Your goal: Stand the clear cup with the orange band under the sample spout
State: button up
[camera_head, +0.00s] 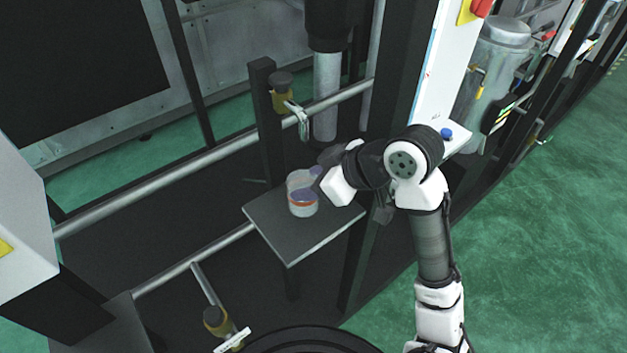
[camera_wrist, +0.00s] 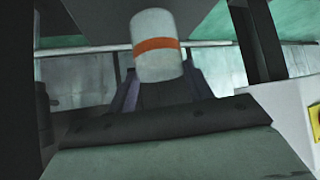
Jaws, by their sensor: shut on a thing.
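The clear cup with the orange band (camera_head: 303,204) is over the small grey shelf (camera_head: 296,244) in the head view. It looks upright; I cannot tell whether its base touches the shelf. My gripper (camera_head: 314,180) reaches in from the right and is shut on the cup. In the wrist view the cup (camera_wrist: 157,62) stands between the two dark fingers (camera_wrist: 157,78), its orange band across the middle.
A dark post (camera_head: 267,125) stands behind the shelf, with a grey horizontal rail (camera_head: 170,178) beside it. A thick vertical pipe (camera_head: 326,95) is behind. A second valve (camera_head: 217,320) sits low at the front left. A dark frame column stands right of the shelf.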

jog(key=shift+f, duration=0.75)
jog(key=shift+f+b, duration=0.3)
jog(key=shift+b, duration=0.05)
jog(key=o, duration=1.3)
jog(key=shift+r, duration=0.1)
jog(key=shift+r, duration=0.1)
jog(key=shift+r+p, duration=0.25)
jog(key=shift+p, duration=0.3)
jog(key=b+v, duration=0.1)
jog(key=v, duration=1.1)
jog(key=shift+b, duration=0.3)
jog(key=shift+f, duration=0.15)
